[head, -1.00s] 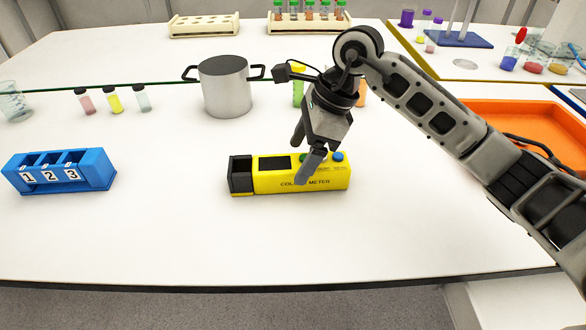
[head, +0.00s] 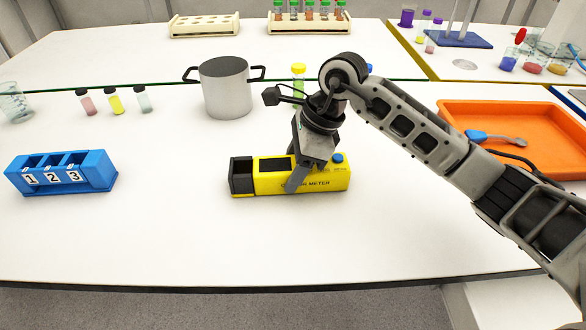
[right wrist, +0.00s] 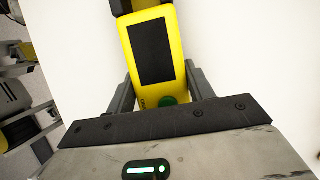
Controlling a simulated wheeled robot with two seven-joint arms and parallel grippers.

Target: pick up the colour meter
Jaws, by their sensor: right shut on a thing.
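The yellow colour meter (head: 265,181) lies flat on the white table in the head view, with a black block at its left end, a dark screen and a blue button. My right gripper (head: 296,178) is lowered over its middle and shut on it, hiding part of its label. In the right wrist view, the meter (right wrist: 172,72) runs between the two fingers of the right gripper (right wrist: 158,85), one on each long side. A green button shows near the palm. My left gripper is not in view.
A blue numbered rack (head: 92,178) stands at the left and a grey pot (head: 225,92) behind the meter. Small vials (head: 115,100) stand in a row at the back left.

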